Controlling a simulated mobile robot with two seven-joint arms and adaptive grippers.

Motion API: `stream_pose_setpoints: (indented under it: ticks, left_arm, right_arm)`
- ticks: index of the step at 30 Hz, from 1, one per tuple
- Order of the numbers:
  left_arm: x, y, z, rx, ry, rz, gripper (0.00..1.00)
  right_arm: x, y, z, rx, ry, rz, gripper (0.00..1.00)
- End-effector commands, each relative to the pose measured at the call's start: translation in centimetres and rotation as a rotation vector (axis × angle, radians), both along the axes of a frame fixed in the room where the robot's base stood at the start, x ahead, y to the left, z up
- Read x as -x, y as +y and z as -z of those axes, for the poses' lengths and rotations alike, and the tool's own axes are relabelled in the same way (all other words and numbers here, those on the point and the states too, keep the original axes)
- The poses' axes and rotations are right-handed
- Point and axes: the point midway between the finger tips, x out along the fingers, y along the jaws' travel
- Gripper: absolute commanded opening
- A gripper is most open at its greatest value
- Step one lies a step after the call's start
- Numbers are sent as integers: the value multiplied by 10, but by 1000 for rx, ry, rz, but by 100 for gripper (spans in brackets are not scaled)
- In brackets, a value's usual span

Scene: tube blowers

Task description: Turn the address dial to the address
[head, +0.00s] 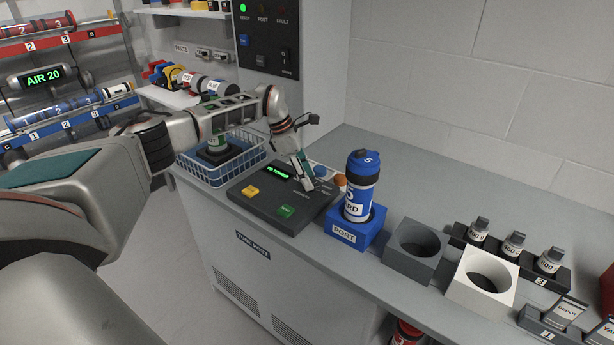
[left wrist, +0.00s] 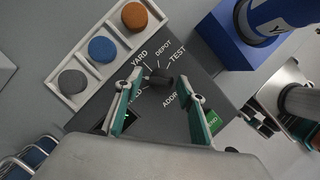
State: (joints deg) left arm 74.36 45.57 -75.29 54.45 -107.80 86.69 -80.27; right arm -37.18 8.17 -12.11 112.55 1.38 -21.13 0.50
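The address dial (left wrist: 160,79) is a small dark knob on the dark control panel (head: 262,208). Labels YARD, DEPOT and TEST and a partly covered one ending in LD surround it in the left wrist view; I cannot tell surely which its pointer faces. My left gripper (left wrist: 165,84) is open, its green-padded fingers apart on either side of the knob; contact is not clear. In the head view my left gripper (head: 301,172) reaches down over the panel and hides the dial. A blue tube (head: 360,190), label ending in ARD, stands upright in the blue PORT block (head: 345,235).
The panel has a yellow button (head: 250,191), a green button (head: 286,211) and a small lit display (head: 279,171). A tray with grey, blue and orange discs (left wrist: 102,49) lies beside it. A blue basket (head: 238,173) stands left; grey (head: 412,262) and white (head: 466,292) holders stand right.

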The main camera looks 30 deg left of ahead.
Motion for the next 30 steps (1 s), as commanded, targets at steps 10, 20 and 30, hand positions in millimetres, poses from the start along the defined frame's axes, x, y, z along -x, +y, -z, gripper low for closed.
stream_pose_setpoints:
  ticks: [10, 20, 30]
  left_arm:
    - [9, 18, -49, -1, -4, -2, 39]
    - [20, 36, -100, -1, -2, -1, 39]
    - [23, 40, -110, -1, 1, 0, 39]
  right_arm:
    - [0, 1, 1, -3, 2, 1, 40]
    - [0, 1, 1, -3, 2, 1, 40]
    - [0, 1, 1, -4, 1, 1, 40]
